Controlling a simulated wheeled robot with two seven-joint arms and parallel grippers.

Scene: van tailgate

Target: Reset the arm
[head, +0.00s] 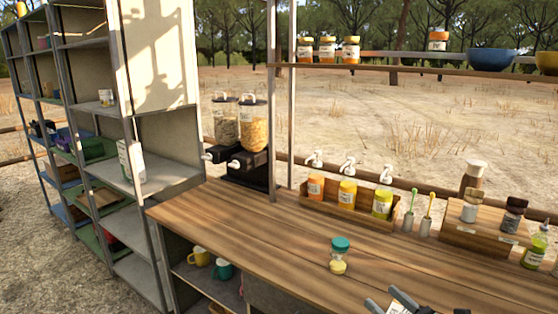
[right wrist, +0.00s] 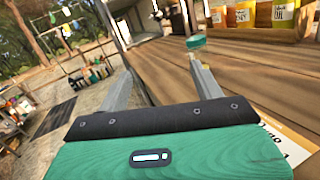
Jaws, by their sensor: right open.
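My right gripper (head: 388,302) shows at the bottom edge of the head view, low over the front of the wooden counter (head: 240,222). In the right wrist view its two grey fingers (right wrist: 160,72) stand wide apart with nothing between them, so it is open and empty. A small jar with a teal lid (head: 339,254) stands upright on the counter, to the left of and beyond the gripper, apart from it. In the right wrist view a teal lid (right wrist: 195,42) shows just beyond the right finger. My left gripper is in neither view.
A wooden box of pump bottles (head: 347,194) stands at the counter's back. Spice jars sit on a wooden riser (head: 476,230) at right. Cereal dispensers (head: 240,135) stand at the back left, beside a grey shelf unit (head: 165,165). The counter's left front is clear.

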